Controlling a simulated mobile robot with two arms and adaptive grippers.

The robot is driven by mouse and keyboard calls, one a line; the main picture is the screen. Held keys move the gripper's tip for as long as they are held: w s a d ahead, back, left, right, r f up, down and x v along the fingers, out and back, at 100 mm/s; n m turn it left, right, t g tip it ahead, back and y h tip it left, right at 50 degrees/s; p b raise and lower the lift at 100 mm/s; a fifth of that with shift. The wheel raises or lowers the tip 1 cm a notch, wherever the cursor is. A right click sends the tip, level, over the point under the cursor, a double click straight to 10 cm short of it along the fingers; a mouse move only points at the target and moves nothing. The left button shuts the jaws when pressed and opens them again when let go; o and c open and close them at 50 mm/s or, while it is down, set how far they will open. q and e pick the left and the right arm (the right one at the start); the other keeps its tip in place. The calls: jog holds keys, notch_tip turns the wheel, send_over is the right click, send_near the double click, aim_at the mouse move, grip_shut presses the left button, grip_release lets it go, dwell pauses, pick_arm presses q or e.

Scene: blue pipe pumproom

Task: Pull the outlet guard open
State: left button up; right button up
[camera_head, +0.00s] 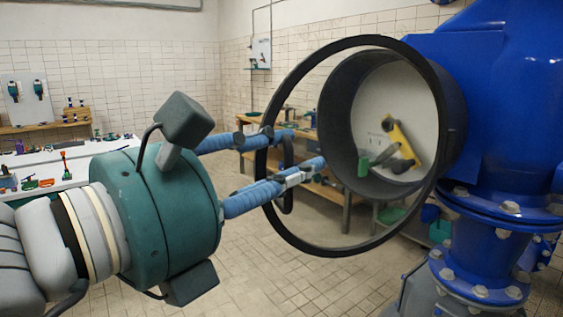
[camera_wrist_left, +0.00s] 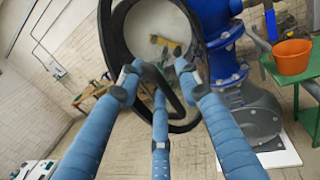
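The outlet guard (camera_head: 287,88) is a large black ring in front of the round dark outlet (camera_head: 341,165) of the blue pump. The ring stands apart from the outlet's left rim; its right side lies close to the blue body. A dark bar handle (camera_head: 288,180) is on its left edge. My left gripper (camera_head: 318,150), green with blue ribbed fingers, is at this edge with its fingers spread on either side of the handle. In the left wrist view the handle (camera_wrist_left: 158,84) runs between the fingertips, with gaps visible. My right gripper is not in view.
A yellow-and-green object (camera_head: 397,140) shows within the outlet. The blue pump body (camera_head: 500,110) and bolted flange (camera_head: 495,235) fill the right. A wooden bench (camera_head: 325,187) stands behind the ring. An orange bucket (camera_wrist_left: 291,56) stands at right in the wrist view. The tiled floor in front is clear.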

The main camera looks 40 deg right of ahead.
pick_arm(q)
jog(key=shift+a, duration=0.1)
jog(key=shift+a, duration=0.25)
jog(key=v, duration=1.1)
jog(key=shift+a, duration=0.2)
jog(key=shift+c, duration=0.4)
